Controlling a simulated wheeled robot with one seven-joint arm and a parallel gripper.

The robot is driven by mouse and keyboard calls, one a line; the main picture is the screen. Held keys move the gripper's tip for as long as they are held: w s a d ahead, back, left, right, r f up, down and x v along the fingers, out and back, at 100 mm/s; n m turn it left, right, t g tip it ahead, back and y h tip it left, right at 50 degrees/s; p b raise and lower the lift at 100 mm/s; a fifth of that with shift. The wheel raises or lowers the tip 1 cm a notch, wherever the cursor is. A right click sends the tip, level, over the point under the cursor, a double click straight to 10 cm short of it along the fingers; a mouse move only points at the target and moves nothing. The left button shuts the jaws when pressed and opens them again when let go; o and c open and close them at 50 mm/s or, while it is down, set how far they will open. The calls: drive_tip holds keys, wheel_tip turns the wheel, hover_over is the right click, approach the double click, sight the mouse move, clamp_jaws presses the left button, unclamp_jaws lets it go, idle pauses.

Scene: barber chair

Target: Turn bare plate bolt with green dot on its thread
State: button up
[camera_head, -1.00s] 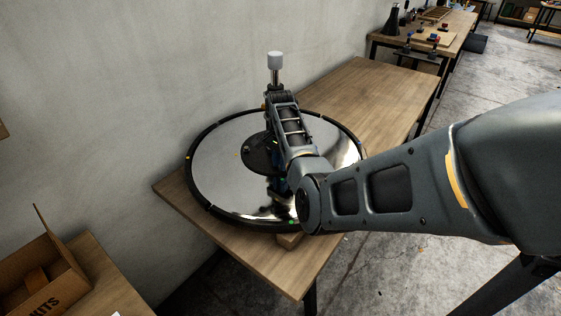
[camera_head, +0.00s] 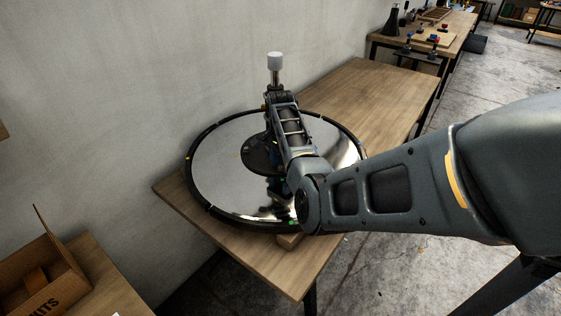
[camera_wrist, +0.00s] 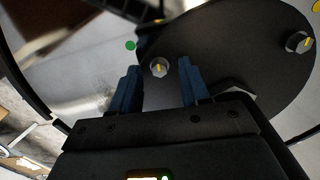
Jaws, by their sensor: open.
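A round, shiny barber chair base (camera_head: 222,165) with a black rim lies on a wooden table. A dark plate (camera_head: 255,155) sits at its middle, partly behind my arm; it also shows in the wrist view (camera_wrist: 225,50). In the wrist view a grey bolt (camera_wrist: 159,68) with a yellow mark on its head stands near the plate's edge. A green dot (camera_wrist: 130,45) shows just left of it on the shiny surface. My gripper (camera_wrist: 159,78) is open, one blue finger on each side of this bolt, with visible gaps. Any thread is not visible.
Another bolt (camera_wrist: 298,41) with a yellow mark stands at the plate's right. A post with a white top (camera_head: 275,62) rises behind my arm. The wooden table (camera_head: 370,95) is clear toward the back. A cardboard box (camera_head: 45,280) sits at lower left.

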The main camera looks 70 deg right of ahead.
sight(281, 166)
wheel_tip(281, 166, up, 8)
drive_tip(key=shift+b, duration=0.45)
drive_tip(key=shift+s+f, duration=0.1)
idle(0.5)
